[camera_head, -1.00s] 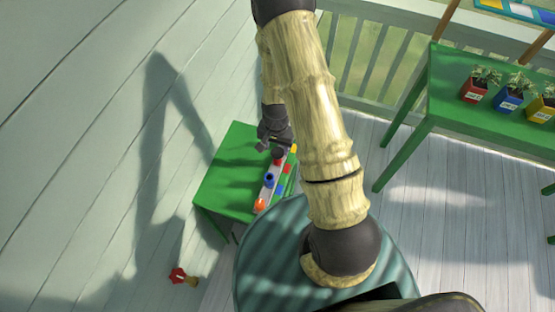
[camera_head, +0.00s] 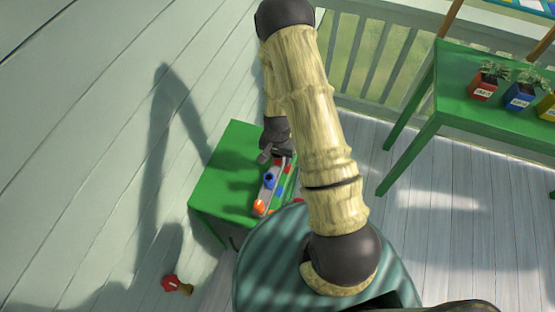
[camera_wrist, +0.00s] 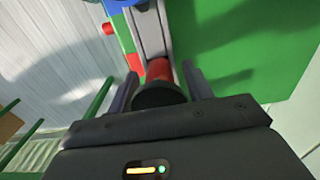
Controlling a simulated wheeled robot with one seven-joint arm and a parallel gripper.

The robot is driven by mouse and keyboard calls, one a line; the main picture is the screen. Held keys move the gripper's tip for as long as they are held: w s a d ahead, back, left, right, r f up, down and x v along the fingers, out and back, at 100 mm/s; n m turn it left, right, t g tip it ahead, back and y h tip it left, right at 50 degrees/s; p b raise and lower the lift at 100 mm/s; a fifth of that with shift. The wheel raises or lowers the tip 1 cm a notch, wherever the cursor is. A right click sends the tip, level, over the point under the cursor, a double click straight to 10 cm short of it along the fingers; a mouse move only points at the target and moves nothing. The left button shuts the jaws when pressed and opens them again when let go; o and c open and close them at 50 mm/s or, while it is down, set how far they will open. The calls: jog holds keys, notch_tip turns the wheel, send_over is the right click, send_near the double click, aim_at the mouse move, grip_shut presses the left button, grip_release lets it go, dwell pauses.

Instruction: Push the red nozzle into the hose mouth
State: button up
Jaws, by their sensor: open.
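My gripper (camera_head: 276,153) is open over the far end of a grey rail on the green table; it also shows in the wrist view (camera_wrist: 157,76). In the wrist view a red nozzle (camera_wrist: 159,69) with a wide black end (camera_wrist: 158,95) sits between the two fingers, in line with the grey rail (camera_wrist: 150,32). The fingers stand on either side of it, with no clear contact. In the head view the gripper hides this piece. An orange piece (camera_head: 259,207) and a blue piece (camera_head: 269,181) sit on the rail nearer me. I cannot tell which part is the hose mouth.
The small green table (camera_head: 225,190) has free room left of the rail. A taller green table (camera_head: 480,115) with potted plants stands at the right, before a railing.

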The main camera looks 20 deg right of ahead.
jog(key=c, duration=0.7)
jog(key=shift+r+p, duration=0.8)
jog(key=shift+r, duration=0.25)
jog(key=shift+r+p, duration=1.85)
jog(key=shift+r, duration=0.65)
jog(key=w+n, duration=0.1)
jog(key=n, duration=0.1)
jog(key=w+n, duration=0.3)
jog(key=n, duration=0.2)
jog(key=shift+w+a+r, duration=0.15)
jog(key=shift+w+a, duration=0.1)
jog(key=shift+w, duration=0.15)
